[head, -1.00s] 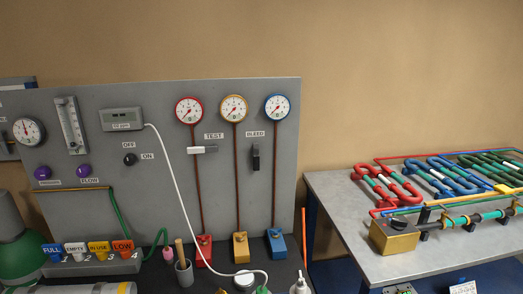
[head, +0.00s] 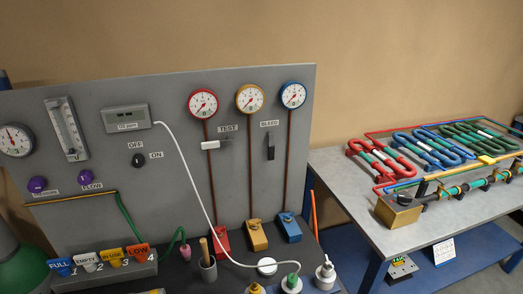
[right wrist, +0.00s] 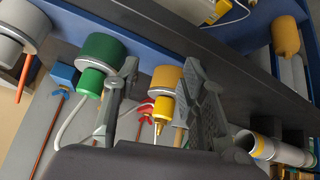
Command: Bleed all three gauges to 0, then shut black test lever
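Three round gauges hang on the grey panel: red-rimmed (head: 202,103), yellow-rimmed (head: 249,98) and blue-rimmed (head: 292,95). Their needles are too small to read surely. A pipe runs down from each to a red block (head: 222,242), a yellow block (head: 257,237) and a blue block (head: 289,228). A white-handled lever (head: 211,145) lies level beside the TEST label. A black lever (head: 270,147) points up and down below the BLEED label. My right gripper (right wrist: 160,68) is open in the right wrist view, with a yellow-and-grey fitting behind the gap. My left gripper is not in view.
White, green and yellow-topped bottles stand at the bench front, including a green-capped one (head: 291,282). A cup with a stick (head: 207,264) and a white hose (head: 190,170) are near the blocks. A side table (head: 350,190) holds coloured coils.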

